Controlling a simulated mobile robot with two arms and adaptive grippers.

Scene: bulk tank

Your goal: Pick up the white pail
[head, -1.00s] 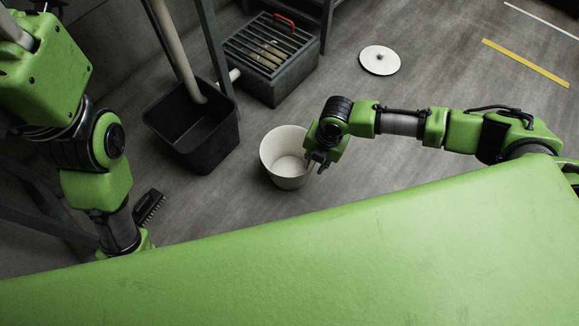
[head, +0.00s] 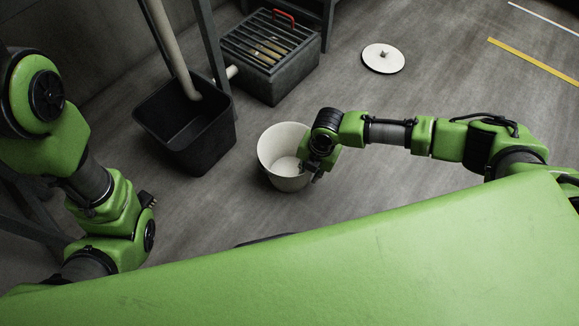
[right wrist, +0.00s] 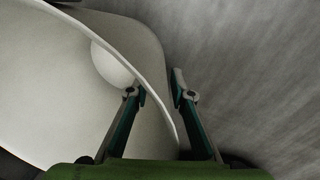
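The white pail (head: 279,146) stands upright on the floor in the middle of the head view, its mouth open and its inside empty as far as I see. My right gripper (head: 316,173) is at the pail's right rim. In the right wrist view the pail (right wrist: 60,90) fills the left side. There the right gripper (right wrist: 157,90) has its two fingers apart, with the rim running between them: one finger inside the pail, the other outside. A gap shows beside the outer finger.
Behind is a dark grated box (head: 268,58) with a red handle. A white round lid (head: 382,58) lies on the floor. Floor right of it is clear.

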